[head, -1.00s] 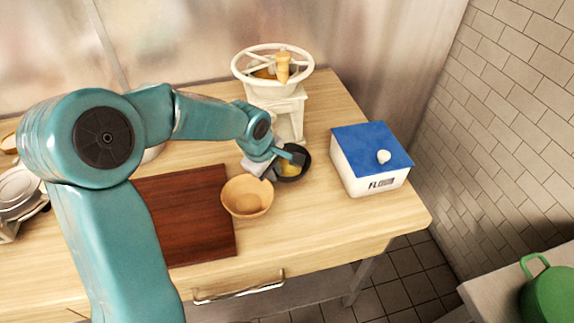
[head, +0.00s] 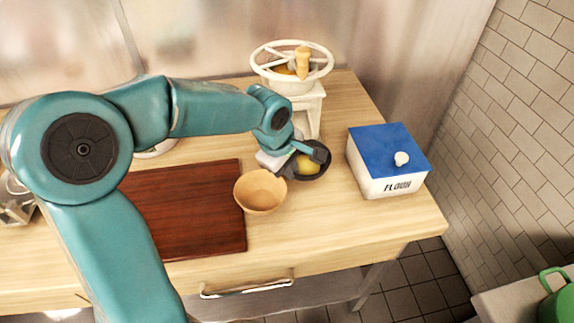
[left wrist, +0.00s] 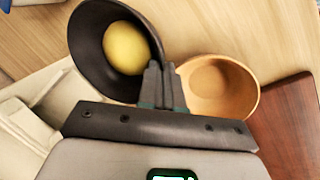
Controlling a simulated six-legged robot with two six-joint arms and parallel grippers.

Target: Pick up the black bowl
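The black bowl (head: 322,172) is on the worktop's right part in the head view, between the grinder and the flour box, with a round yellow fruit (head: 308,164) inside. In the left wrist view the black bowl (left wrist: 86,45) looks tilted, and the yellow fruit (left wrist: 126,47) rests in it. My left gripper (head: 318,151) is at the bowl's rim. In the left wrist view its fingers (left wrist: 164,86) are close together on the rim. I cannot tell whether the bowl is clear of the table. My right gripper is not in view.
A wooden bowl (head: 260,191) sits close beside the black bowl, by a dark red-brown board (head: 190,215). A white grinder with a wheel (head: 292,75) stands behind. A blue-lidded flour box (head: 388,160) stands right. The worktop's front right (head: 350,225) is clear.

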